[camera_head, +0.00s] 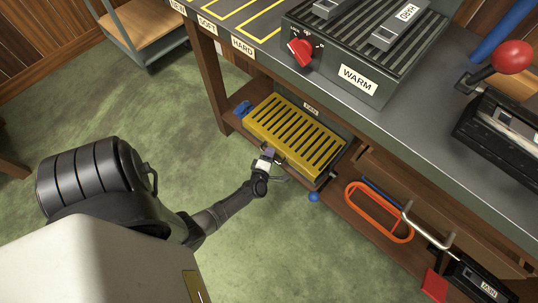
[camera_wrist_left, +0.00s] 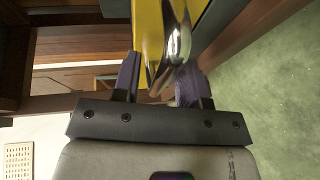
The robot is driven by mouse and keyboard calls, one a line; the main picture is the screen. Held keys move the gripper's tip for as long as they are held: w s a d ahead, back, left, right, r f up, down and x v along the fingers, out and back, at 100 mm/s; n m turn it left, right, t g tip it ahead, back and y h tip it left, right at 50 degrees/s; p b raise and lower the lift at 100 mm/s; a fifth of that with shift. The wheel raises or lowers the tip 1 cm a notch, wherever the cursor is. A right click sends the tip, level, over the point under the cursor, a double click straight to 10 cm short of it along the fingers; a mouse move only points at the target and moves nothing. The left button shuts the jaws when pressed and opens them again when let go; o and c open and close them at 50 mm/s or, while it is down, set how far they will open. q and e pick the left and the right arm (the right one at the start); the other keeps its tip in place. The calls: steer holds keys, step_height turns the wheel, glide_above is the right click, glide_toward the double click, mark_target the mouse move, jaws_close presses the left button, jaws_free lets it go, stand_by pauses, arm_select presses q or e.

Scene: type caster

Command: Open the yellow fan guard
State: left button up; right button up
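The yellow fan guard (camera_head: 295,135) is a slotted plate on the low shelf under the bench, and it looks closed over the dark unit. My left gripper (camera_head: 268,157) is at the guard's front edge, by a small metal handle. In the left wrist view its two purple fingers (camera_wrist_left: 158,84) stand apart, with the shiny handle (camera_wrist_left: 178,38) and the yellow guard edge (camera_wrist_left: 148,38) in front of and between them. I cannot tell whether either finger touches the handle. My right gripper is not in view.
A grill-like unit with a red knob (camera_head: 301,52) and a WARM label sits on the bench above. A blue ball knob (camera_head: 314,197) juts out beside the guard. An orange loop handle (camera_head: 378,211) is to the right. The green floor (camera_head: 120,110) is clear.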

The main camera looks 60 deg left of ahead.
arm_select(q)
jaws_close()
stand_by(0.4)
